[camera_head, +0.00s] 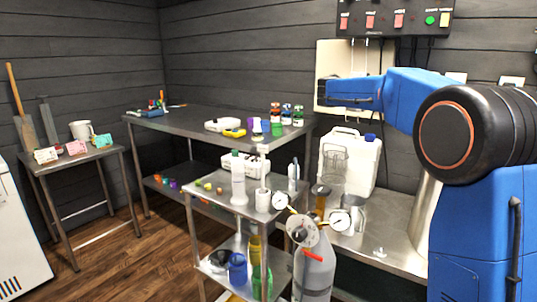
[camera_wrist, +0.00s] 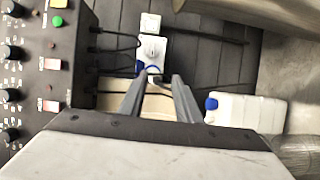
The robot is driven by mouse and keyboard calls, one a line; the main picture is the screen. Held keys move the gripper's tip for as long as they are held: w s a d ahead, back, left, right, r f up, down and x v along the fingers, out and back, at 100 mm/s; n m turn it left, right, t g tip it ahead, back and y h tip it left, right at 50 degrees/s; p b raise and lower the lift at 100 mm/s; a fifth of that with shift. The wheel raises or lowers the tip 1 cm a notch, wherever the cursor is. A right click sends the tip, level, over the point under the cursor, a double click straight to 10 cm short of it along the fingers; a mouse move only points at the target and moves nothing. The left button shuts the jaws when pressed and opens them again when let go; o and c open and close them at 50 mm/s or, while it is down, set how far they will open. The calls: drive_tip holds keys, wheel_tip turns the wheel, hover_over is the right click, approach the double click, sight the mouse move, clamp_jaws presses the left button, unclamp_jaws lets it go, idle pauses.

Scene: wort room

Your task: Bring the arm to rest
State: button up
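My blue arm (camera_head: 400,92) is raised and reaches left across the right half of the head view, in front of the back wall. Its outer end is above the white jerrycan (camera_head: 348,160). I cannot make out the fingers in the head view. In the wrist view my gripper (camera_wrist: 160,78) shows two grey fingers with a gap between them. It is open, and nothing is held between the fingers. Behind the fingertips are a white wall fitting with a knob (camera_wrist: 152,48) and a pale board (camera_head: 332,60). The jerrycan with its blue cap also shows in the wrist view (camera_wrist: 240,112).
A control panel (camera_head: 405,18) with buttons hangs on the wall near the arm. A steel cart (camera_head: 215,203) holds bottles, and a gas cylinder (camera_head: 313,265) with gauges stands beside it. A long steel table (camera_head: 180,122) and a small table (camera_head: 75,157) stand left. Wood floor (camera_head: 135,255) lies open between.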

drive_tip(key=s+f+m+g+y, duration=0.15)
drive_tip(key=s+f, duration=0.35)
drive_tip(key=s, duration=0.5)
drive_tip(key=s+d+f+m+g+y, duration=0.1)
drive_tip(key=s+f+y, duration=0.3)
drive_tip(key=s, duration=0.6)
drive_tip(key=s+f+m+g+y, duration=0.1)
drive_tip(key=s+f, duration=0.5)
drive_tip(key=s, duration=0.4)
drive_tip(key=s+a+f+m+y, duration=0.1)
drive_tip(key=s+a+f+y, duration=0.1)
drive_tip(key=s+a+f, duration=0.2)
drive_tip(key=s+a+f+m+y, duration=0.1)
drive_tip(key=s+a+f+y, duration=0.2)
drive_tip(key=s+f, duration=0.7)
drive_tip(key=s+a+f+m+g+y, duration=0.1)
drive_tip(key=s+a+f+y, duration=0.2)
drive_tip(key=s, duration=1.1)
wheel_tip(320, 180, down, 4)
drive_tip(key=shift+a+f, duration=0.1)
drive_tip(key=shift+a, duration=0.85)
